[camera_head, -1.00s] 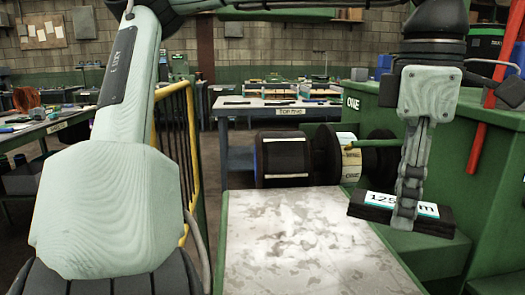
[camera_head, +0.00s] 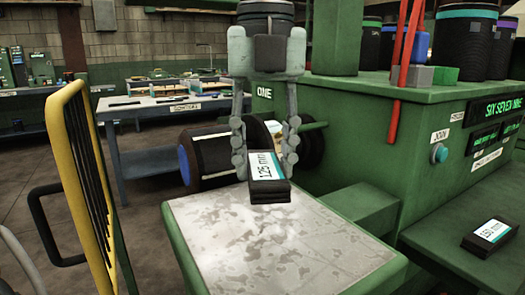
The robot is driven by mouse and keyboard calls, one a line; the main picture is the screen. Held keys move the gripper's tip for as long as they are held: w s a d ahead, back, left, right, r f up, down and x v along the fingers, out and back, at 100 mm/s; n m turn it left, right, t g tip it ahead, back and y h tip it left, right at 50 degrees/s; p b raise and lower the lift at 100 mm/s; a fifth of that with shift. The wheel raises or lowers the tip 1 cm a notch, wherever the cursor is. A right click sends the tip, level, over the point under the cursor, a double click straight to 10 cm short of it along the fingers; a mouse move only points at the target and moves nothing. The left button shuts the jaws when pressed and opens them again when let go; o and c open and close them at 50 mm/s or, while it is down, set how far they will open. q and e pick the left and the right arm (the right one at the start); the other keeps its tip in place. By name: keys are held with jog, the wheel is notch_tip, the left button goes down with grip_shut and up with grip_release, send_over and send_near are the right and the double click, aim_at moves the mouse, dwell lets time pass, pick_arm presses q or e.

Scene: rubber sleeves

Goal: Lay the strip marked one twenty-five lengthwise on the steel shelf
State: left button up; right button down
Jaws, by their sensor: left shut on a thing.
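The black strip (camera_head: 268,188) has a white and teal label reading 125 mm. My left gripper (camera_head: 265,163) is shut on it, with one finger at each long side. The gripper points down, and the strip's long side runs roughly toward me. The strip is over the far edge of the steel shelf (camera_head: 275,245), a worn grey plate with a green rim. I cannot tell whether the strip touches the plate. My right gripper is not in view.
Another black strip (camera_head: 490,236), marked 150, lies on the green ledge at right. A green machine body (camera_head: 350,120) stands behind and right of the shelf. A black roller (camera_head: 207,155) is behind it. A yellow guard rail (camera_head: 80,160) stands at left. The shelf's near part is bare.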

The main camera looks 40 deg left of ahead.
pick_arm(q)
jog(key=n, duration=0.5)
send_over(264, 225)
notch_tip(264, 225, down, 4)
jog(key=shift+r, duration=0.1)
jog(key=shift+w+f+b, duration=0.1)
jog(key=shift+f+b, duration=0.2)
jog(key=shift+f, duration=0.05)
jog(key=shift+f+b, duration=0.35)
jog(key=shift+f, duration=0.2)
jog(key=shift+a+f, duration=0.1)
jog(key=shift+f, duration=0.2)
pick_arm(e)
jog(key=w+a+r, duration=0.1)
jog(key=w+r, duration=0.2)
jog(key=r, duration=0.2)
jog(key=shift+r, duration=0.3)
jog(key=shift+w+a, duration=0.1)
pick_arm(q)
jog(key=shift+f+b, duration=0.6)
jog(key=shift+b, duration=0.15)
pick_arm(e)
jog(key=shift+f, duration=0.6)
pick_arm(q)
jog(key=o, duration=1.2)
